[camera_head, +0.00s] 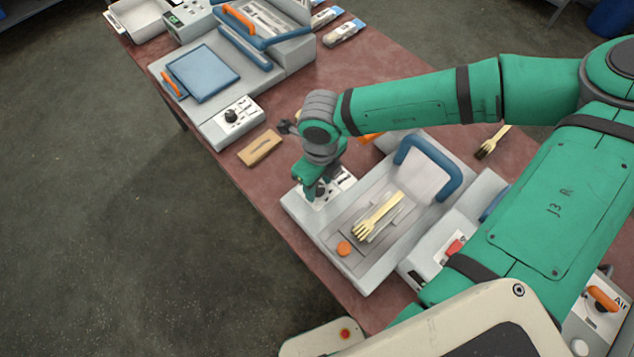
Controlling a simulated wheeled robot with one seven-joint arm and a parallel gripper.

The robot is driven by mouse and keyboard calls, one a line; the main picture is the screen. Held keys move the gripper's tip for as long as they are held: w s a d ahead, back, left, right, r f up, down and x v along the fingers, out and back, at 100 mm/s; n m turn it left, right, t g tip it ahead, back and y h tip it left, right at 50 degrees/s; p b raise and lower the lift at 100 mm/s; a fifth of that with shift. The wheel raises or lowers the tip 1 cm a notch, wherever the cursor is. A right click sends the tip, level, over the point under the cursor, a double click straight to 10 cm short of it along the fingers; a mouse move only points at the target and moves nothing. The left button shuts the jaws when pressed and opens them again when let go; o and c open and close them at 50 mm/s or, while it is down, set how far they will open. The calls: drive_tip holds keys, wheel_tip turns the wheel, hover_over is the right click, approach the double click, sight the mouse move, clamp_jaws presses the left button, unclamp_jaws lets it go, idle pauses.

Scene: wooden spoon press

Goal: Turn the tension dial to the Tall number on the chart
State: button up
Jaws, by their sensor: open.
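My gripper (316,192) points down over a white control panel (344,183) at the left end of the near grey press (290,203). The gripper and wrist cover much of that panel. A tension dial there is hidden or too small to make out, and I cannot tell whether the fingers touch anything. The jaws are open. A black dial (232,116) shows on the white panel of the farther machine, apart from my gripper. I cannot pick out the chart or read any numbers.
A tan wooden block (260,148) lies left of my wrist. A brush (492,143) lies at right. The reddish table (285,105) has some clear room.

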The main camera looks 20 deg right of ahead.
sight(320, 187)
drive_tip(key=shift+a, duration=0.1)
drive_tip(key=c, duration=1)
drive_tip(key=shift+s+n, duration=0.15)
drive_tip(key=shift+n, duration=0.75)
drive_tip(key=shift+c, duration=0.2)
drive_tip(key=o, duration=1)
drive_tip(key=shift+o, duration=0.2)
drive_tip(key=shift+r, duration=0.1)
wheel_tip(320, 187, up, 11)
drive_tip(key=shift+d, duration=0.2)
